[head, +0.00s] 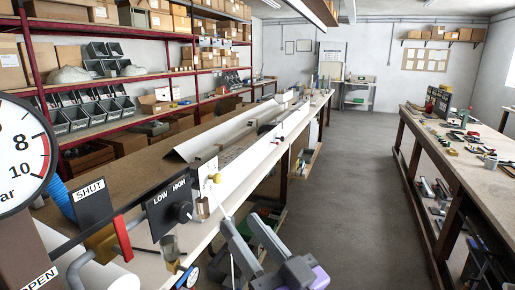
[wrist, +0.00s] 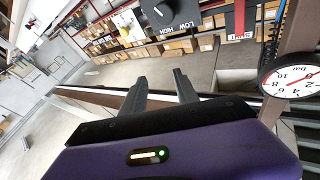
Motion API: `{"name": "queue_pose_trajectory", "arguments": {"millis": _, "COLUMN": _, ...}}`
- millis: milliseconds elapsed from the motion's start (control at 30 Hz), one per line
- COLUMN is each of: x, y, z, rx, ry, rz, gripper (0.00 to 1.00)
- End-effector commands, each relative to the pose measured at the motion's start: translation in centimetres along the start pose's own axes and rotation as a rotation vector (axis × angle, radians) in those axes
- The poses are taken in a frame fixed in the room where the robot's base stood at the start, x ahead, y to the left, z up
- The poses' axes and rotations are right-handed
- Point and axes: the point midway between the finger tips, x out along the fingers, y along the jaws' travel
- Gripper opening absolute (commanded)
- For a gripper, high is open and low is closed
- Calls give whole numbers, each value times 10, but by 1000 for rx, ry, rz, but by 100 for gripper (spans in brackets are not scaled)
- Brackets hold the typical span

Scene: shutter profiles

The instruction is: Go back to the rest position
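My gripper (head: 239,222) is at the lower middle of the head view, beside the front edge of the long workbench (head: 235,208). Its two grey fingers stand apart with nothing between them. In the wrist view the gripper (wrist: 160,77) also shows open and empty, with its purple body below the fingers. A LOW/HIGH knob panel (head: 172,203) stands on the bench to the left of the fingers. It also shows in the wrist view (wrist: 168,14), above the fingertips and apart from them.
A pressure gauge (head: 18,155), a SHUT sign (head: 90,200) and a red-handled lever (head: 122,238) are at the left. Shelves with boxes line the left wall. A second bench (head: 465,165) with tools stands right. The floor aisle (head: 345,190) between the benches is clear.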

Motion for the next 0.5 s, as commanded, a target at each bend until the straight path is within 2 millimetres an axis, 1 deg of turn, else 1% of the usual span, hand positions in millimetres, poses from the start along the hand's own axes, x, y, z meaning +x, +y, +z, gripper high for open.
{"name": "queue_pose_trajectory", "arguments": {"millis": 33, "x": -18, "y": 14, "z": 13, "rx": 0, "ry": 1, "rz": 54, "gripper": 36}}
{"name": "queue_pose_trajectory", "arguments": {"millis": 67, "x": -29, "y": 22, "z": 18, "rx": -3, "ry": 7, "rz": 85, "gripper": 36}}
{"name": "queue_pose_trajectory", "arguments": {"millis": 100, "x": -44, "y": 31, "z": 25, "rx": -9, "ry": 12, "rz": 125, "gripper": 36}}
{"name": "queue_pose_trajectory", "arguments": {"millis": 167, "x": -67, "y": 43, "z": 34, "rx": -20, "ry": 20, "rz": 180, "gripper": 36}}
{"name": "queue_pose_trajectory", "arguments": {"millis": 200, "x": -82, "y": 50, "z": 40, "rx": -30, "ry": 23, "rz": 215, "gripper": 36}}
{"name": "queue_pose_trajectory", "arguments": {"millis": 267, "x": -106, "y": 59, "z": 48, "rx": -45, "ry": 23, "rz": 264, "gripper": 36}}
{"name": "queue_pose_trajectory", "arguments": {"millis": 333, "x": -135, "y": 66, "z": 57, "rx": -66, "ry": 22, "rz": 314, "gripper": 36}}
{"name": "queue_pose_trajectory", "arguments": {"millis": 467, "x": -187, "y": 74, "z": 70, "rx": -109, "ry": 6, "rz": 394, "gripper": 36}}
{"name": "queue_pose_trajectory", "arguments": {"millis": 500, "x": -203, "y": 74, "z": 74, "rx": -122, "ry": -1, "rz": 415, "gripper": 36}}
